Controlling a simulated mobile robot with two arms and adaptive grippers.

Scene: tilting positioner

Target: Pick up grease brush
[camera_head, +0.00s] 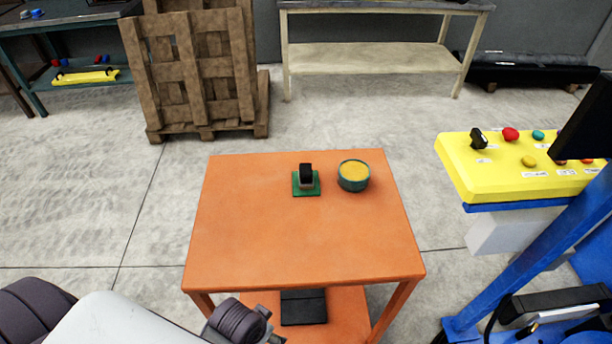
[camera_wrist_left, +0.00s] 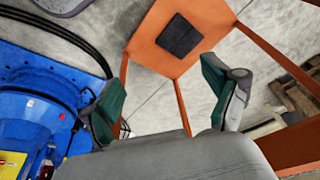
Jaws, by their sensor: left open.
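A small black upright object (camera_head: 306,173), which looks like the grease brush, stands on a small green square base (camera_head: 305,190) on the orange table (camera_head: 290,240). Its bristles cannot be made out. Beside it to the right is a round teal tin (camera_head: 353,182) with a yellow top face. My left arm comes in at the bottom left of the head view, low before the table's front edge. In the left wrist view my left gripper (camera_wrist_left: 160,98) is open, its green-padded fingers wide apart with nothing between them. My right gripper is not in view.
A black flat item (camera_head: 303,307) lies on the table's lower shelf. A yellow control panel (camera_head: 515,165) and blue frame (camera_head: 540,260) stand at the right. A wooden pallet stack (camera_head: 195,65) and workbench (camera_head: 380,57) stand behind. Most of the tabletop is clear.

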